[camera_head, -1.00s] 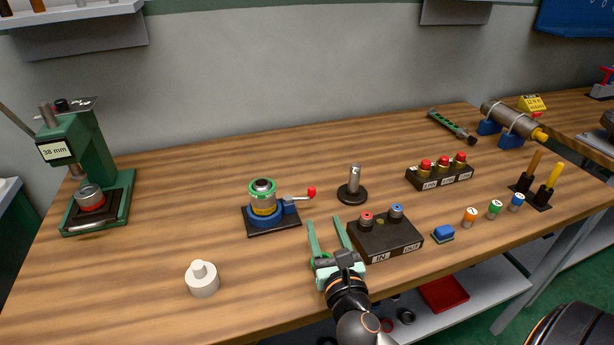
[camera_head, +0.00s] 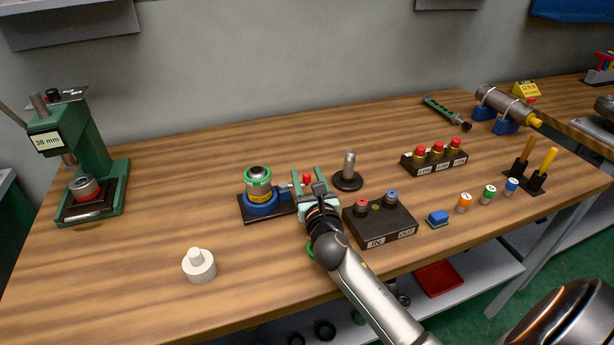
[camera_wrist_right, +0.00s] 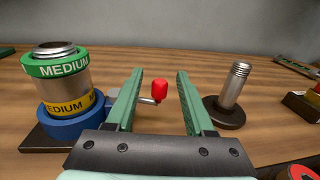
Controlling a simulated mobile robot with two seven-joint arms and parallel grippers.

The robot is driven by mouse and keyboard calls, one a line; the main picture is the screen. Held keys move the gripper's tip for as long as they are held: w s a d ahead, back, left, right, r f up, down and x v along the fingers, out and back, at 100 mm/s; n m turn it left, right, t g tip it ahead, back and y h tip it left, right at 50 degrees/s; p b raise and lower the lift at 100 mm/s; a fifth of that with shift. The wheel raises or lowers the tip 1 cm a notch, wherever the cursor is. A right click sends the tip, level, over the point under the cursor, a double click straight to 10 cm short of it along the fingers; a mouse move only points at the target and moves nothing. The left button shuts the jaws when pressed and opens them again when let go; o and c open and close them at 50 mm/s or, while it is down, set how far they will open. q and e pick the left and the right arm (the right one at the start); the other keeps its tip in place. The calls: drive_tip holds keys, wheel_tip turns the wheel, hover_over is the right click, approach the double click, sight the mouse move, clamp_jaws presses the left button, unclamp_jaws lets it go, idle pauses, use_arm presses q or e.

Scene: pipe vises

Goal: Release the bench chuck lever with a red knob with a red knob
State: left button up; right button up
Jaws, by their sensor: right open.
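The bench chuck (camera_head: 258,204) has a blue body on a black base and holds a metal cylinder with green and yellow rings (camera_head: 257,180). Its lever ends in a red knob (camera_head: 307,179) on the right side. In the right wrist view the red knob (camera_wrist_right: 160,91) sits between the two green fingers, with a gap on both sides. My right gripper (camera_head: 309,175) is open around the knob, its fingers pointing away toward the wall. Part of the lever is hidden behind the left finger. My left gripper is not in view.
A metal post on a black foot (camera_head: 348,172) stands close to the right of my right gripper. A black IN/OUT block (camera_head: 379,223) lies nearer the front right. A white stepped cylinder (camera_head: 199,266) stands at the front left. The wood between it and the chuck is clear.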

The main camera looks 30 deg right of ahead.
drive_tip(key=shift+w, duration=0.1)
clamp_jaws()
idle(0.4)
